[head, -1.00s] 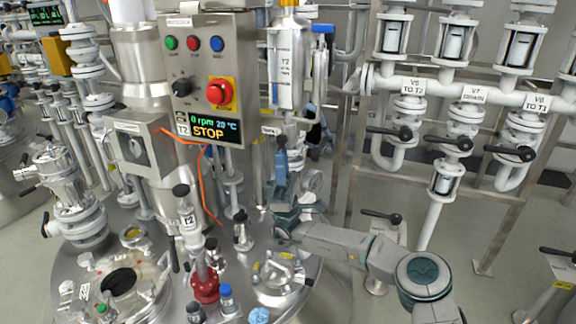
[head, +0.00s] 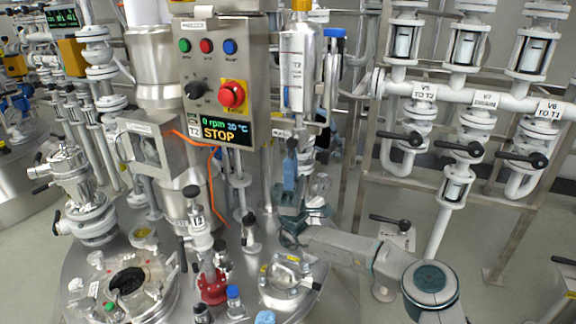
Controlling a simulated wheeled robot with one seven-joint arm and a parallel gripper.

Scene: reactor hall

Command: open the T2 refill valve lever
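The control box (head: 217,85) reads 0 rpm and STOP. An orange cable (head: 211,180) hangs below it. Valves with black levers (head: 459,148) line the white pipe rack at right. Fittings crowd the reactor lid (head: 345,305). Open floor shows at lower right.

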